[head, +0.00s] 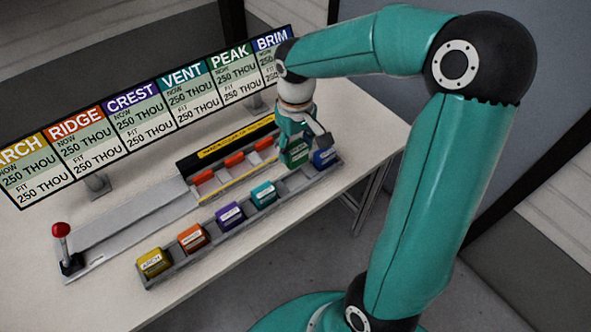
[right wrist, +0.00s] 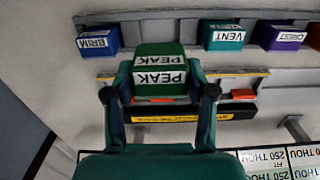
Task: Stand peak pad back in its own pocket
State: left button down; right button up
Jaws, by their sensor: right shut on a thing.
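The green peak pad (head: 295,154) is held in my right gripper (head: 302,143), just above the rear side of the grey pad rack (head: 218,215). In the right wrist view, the fingers of the right gripper (right wrist: 160,92) are shut on both sides of the peak pad (right wrist: 160,68), whose PEAK labels show. The gap in the rack between the teal vent pad (head: 263,193) and the blue brim pad (head: 324,157) is empty; the held pad partly hides it in the right wrist view. The pad appears apart from the rack floor. My left gripper is not in view.
The arch (head: 151,261), ridge (head: 192,237) and crest (head: 229,214) pads stand in the rack. Behind it is a fixture with orange blocks (head: 202,177) and a black, yellow-lettered bar. A red-knobbed lever (head: 61,230) stands at left. A sign board (head: 137,108) spans the back.

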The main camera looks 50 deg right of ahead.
aim_at(296, 146)
notch_tip(296, 146, down, 9)
jog(key=shift+r, duration=0.1)
dwell(0.3)
jog(key=o, duration=1.1)
jog(key=shift+o, duration=0.2)
notch_tip(296, 146, up, 12)
jog(key=shift+r, duration=0.1)
